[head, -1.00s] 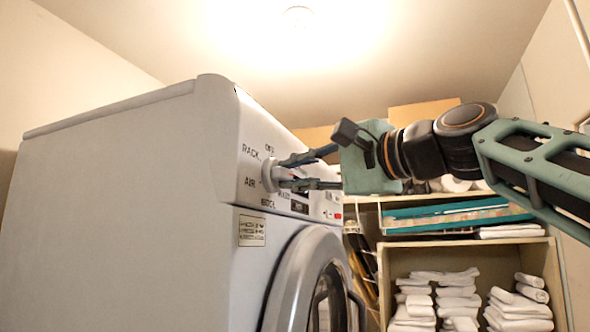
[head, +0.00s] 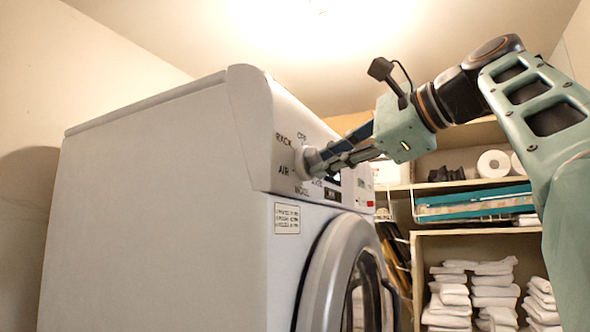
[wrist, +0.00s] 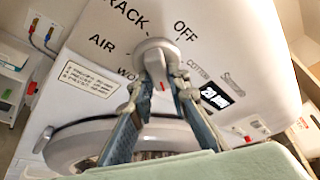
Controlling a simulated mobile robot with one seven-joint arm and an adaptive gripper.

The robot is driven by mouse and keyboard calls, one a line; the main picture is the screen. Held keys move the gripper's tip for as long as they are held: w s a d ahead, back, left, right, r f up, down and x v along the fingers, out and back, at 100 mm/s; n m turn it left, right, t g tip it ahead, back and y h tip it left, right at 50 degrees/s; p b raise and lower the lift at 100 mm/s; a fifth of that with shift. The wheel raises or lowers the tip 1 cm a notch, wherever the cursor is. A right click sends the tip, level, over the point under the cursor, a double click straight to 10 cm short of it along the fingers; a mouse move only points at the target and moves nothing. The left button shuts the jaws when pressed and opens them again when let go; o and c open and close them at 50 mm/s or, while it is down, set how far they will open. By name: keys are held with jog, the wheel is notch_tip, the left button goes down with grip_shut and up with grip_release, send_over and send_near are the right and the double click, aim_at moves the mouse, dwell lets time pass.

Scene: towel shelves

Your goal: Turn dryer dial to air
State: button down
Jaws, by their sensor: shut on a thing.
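The white dryer (head: 165,190) has a round grey dial (head: 307,162) on its control panel. In the wrist view the dial (wrist: 156,48) is ringed by labels: RACK at upper left, OFF at upper right, AIR at left, a partly hidden "WO..." at lower left, and COTTON at right. A small red mark on the dial's ridge points down the picture, away from AIR. My gripper (head: 325,164) reaches in from the right, tilted, with its fingers on both sides of the ridge. It is shut on the dial, also in the wrist view (wrist: 160,82).
The round dryer door (head: 335,270) is below the panel. A small lit display (wrist: 214,96) sits right of the dial. Shelves with folded white towels (head: 495,290) and a teal tray (head: 470,205) stand behind at right.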

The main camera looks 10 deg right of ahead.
jog(key=shift+m+g, duration=0.7)
jog(key=shift+m, duration=0.4)
dwell(0.3)
jog(key=c, duration=1.8)
grip_release()
jog(key=shift+c, duration=0.2)
jog(key=shift+s+d+r, duration=0.1)
jog(key=shift+s+d, duration=0.05)
jog(key=s+d, duration=0.9)
jog(key=s, duration=0.2)
jog(key=shift+s+r, duration=0.3)
jog(key=shift+r, duration=0.05)
